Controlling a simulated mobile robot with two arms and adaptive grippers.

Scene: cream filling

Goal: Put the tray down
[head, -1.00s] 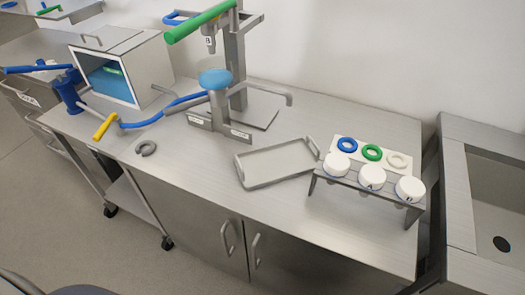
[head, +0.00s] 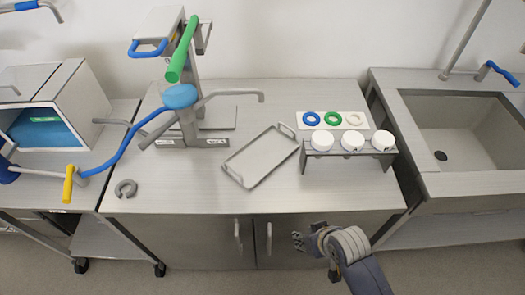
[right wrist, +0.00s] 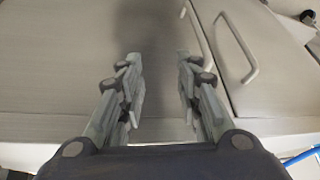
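The grey metal tray (head: 246,176) lies flat and empty on the steel worktop, left of the small rack, with a handle at each short end. My right gripper (head: 299,242) is in front of the worktop's front edge, below and to the right of the tray, and apart from it. In the right wrist view my right gripper (right wrist: 160,70) is open, with nothing between its fingers. The tray does not show in the right wrist view. My left gripper is not in view.
A rack (head: 346,157) with white-capped containers stands right of the tray; behind it lies a white plate with coloured rings. A press-like machine (head: 190,90) with a blue top stands at the left. A grey open ring (head: 126,188) lies near the front. A sink (head: 465,135) is at the right.

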